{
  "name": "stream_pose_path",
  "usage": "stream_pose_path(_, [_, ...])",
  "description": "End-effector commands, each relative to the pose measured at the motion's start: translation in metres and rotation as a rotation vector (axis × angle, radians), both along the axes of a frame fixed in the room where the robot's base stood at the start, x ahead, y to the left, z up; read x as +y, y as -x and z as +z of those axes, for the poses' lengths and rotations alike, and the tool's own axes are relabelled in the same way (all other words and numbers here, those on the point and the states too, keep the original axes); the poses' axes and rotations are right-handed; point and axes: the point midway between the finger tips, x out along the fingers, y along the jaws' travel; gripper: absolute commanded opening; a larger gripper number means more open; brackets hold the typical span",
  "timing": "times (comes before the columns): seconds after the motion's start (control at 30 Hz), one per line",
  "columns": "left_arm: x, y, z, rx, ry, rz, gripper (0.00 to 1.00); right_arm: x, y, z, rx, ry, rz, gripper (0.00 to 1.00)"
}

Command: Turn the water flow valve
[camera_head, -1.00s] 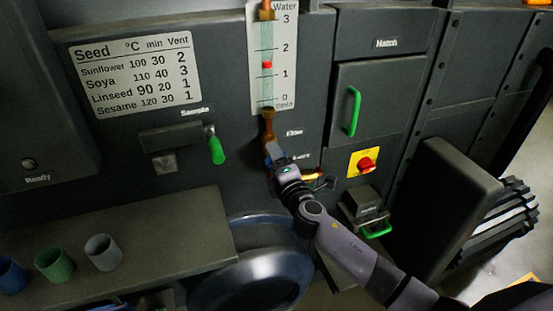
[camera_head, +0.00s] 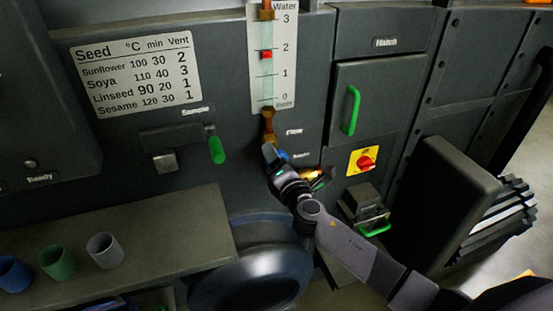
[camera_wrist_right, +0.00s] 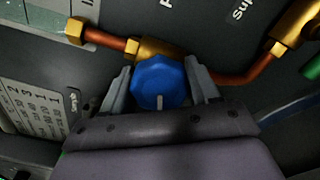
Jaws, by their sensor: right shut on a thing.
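The water flow valve has a blue faceted knob (camera_wrist_right: 160,84) with a pale mark on its face, fitted on a brass and copper pipe. In the head view the knob (camera_head: 283,156) is mostly hidden by my right gripper (camera_head: 276,155). My right gripper (camera_wrist_right: 160,78) has one finger on each side of the knob and is shut on it. The water gauge (camera_head: 284,62) stands above, with a red float (camera_head: 266,54) between marks 1 and 2, nearer 2. My left gripper is not in view.
A green sample handle (camera_head: 217,150) is at left. A green hatch handle (camera_head: 351,110) and a red knob on a yellow plate (camera_head: 365,162) are at right. Cups, including a green cup (camera_head: 57,262), stand on the shelf (camera_head: 175,230) at lower left.

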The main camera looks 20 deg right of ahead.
Motion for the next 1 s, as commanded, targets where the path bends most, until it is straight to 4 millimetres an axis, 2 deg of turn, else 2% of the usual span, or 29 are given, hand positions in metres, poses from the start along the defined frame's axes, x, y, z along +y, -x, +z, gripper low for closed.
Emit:
stream_pose_path(0.1, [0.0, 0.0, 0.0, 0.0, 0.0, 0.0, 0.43, -0.001, 0.0, -0.001, 0.003, 0.0, -0.002, 0.3])
stream_pose_path(0.13, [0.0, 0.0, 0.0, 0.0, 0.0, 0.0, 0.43, -0.001, 0.0, -0.001, 0.003, 0.0, -0.002, 0.63])
stream_pose_path(0.2, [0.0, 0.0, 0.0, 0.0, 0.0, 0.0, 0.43, -0.001, 0.0, -0.001, 0.002, -0.001, -0.001, 0.85])
stream_pose_path(0.57, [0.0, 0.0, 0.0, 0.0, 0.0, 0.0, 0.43, 0.0, 0.002, 0.0, 0.0, -0.001, 0.0, 0.85])
stream_pose_path(0.67, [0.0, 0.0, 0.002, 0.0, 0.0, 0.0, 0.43, -0.001, 0.01, -0.001, 0.002, 0.0, 0.0, 0.85])
stream_pose_path(1.0, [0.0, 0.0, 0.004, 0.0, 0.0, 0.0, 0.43, -0.002, 0.054, -0.001, 0.002, -0.002, 0.0, 0.85])
